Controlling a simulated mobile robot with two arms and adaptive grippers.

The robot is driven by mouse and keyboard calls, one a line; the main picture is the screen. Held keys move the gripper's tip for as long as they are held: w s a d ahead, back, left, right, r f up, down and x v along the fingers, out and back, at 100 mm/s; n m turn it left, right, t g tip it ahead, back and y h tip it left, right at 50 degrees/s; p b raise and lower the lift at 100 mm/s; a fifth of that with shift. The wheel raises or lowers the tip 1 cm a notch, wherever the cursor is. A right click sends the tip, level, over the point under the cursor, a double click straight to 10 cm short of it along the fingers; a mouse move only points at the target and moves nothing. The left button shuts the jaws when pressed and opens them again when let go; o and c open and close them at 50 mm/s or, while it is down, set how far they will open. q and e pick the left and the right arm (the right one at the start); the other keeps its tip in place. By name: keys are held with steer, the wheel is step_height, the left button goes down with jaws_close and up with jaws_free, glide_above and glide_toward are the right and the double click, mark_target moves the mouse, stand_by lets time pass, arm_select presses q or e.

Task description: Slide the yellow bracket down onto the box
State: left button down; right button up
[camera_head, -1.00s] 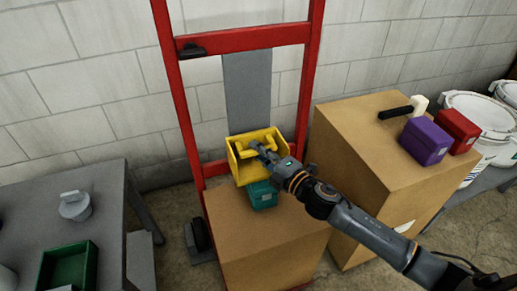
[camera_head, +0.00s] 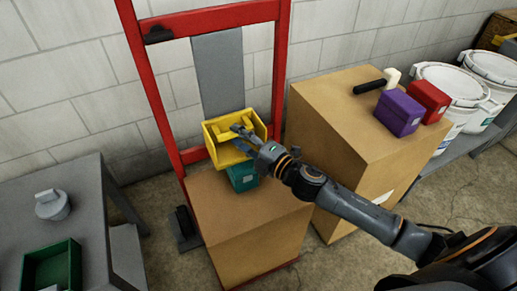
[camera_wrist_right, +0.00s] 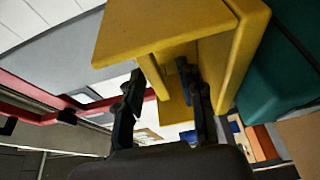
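The yellow bracket (camera_head: 216,153) is an open tray-like shape with a raised inner piece, set against the grey upright strip on the red hand truck. It sits just above a teal box (camera_head: 243,177), which stands on a large cardboard box; whether bracket and teal box touch is unclear. My right gripper (camera_head: 240,136) reaches into the bracket from the lower right. In the right wrist view, its two dark fingers (camera_wrist_right: 160,98) are apart on either side of a yellow inner piece (camera_wrist_right: 153,75), with a gap beside the left finger. My left gripper is not in view.
The cardboard box (camera_head: 240,215) stands before the red hand truck (camera_head: 155,95). A taller carton (camera_head: 330,120) at right holds a purple box (camera_head: 398,113), a red box (camera_head: 429,101) and a mallet (camera_head: 388,80). A grey table (camera_head: 85,215) is at left.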

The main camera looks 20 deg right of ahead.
steer(key=v, duration=1)
steer(key=shift+s+d, duration=0.1)
